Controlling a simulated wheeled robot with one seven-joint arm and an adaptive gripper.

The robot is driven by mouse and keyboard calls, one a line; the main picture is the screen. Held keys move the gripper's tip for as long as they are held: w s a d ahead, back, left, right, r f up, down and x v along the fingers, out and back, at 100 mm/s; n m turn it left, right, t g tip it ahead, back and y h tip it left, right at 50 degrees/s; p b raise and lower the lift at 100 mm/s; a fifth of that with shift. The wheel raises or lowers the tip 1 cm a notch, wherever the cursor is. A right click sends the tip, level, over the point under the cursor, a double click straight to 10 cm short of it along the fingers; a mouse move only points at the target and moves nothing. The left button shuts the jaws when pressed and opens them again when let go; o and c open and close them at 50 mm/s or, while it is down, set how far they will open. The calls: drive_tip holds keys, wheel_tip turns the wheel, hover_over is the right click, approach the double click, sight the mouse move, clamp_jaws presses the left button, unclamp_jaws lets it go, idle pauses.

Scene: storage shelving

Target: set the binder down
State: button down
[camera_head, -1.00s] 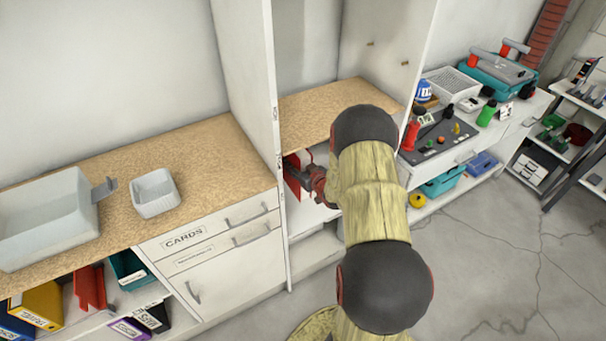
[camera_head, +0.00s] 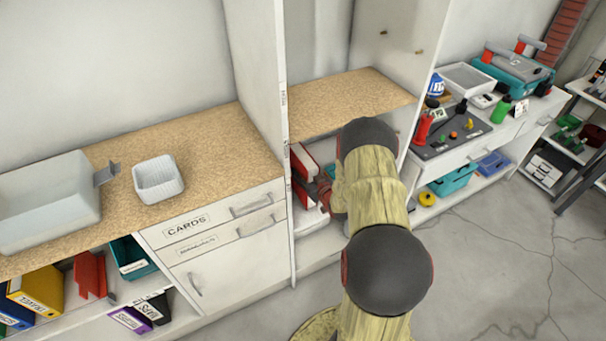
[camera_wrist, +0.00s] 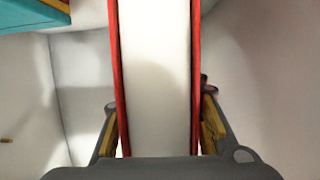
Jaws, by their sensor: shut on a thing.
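A red binder (camera_head: 302,163) with a white page side is in the compartment under the wooden shelf of the tall white cabinet. In the wrist view the binder (camera_wrist: 156,70) stands lengthwise between my fingers, its two red covers flanking the white side. My gripper (camera_wrist: 158,128) is shut on it, one finger against each cover. In the head view my gripper (camera_head: 324,188) is partly hidden by my arm and the cabinet's side panel. I cannot tell whether the binder's lower end touches the compartment floor.
The cabinet's side panel (camera_head: 286,130) stands close left of the binder, and the wooden shelf (camera_head: 345,103) lies above. A teal and yellow thing (camera_wrist: 35,15) shows at the wrist view's upper left. A yellow binder (camera_head: 36,290) and several others sit on the low left shelf.

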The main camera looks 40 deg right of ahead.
drive_tip(key=shift+f, duration=0.15)
drive_tip(key=c, duration=1.3)
unclamp_jaws()
drive_tip(key=shift+o, duration=0.7)
drive_tip(key=p+v, duration=0.4)
drive_tip(key=v, duration=0.8)
drive_tip(key=shift+a, duration=0.1)
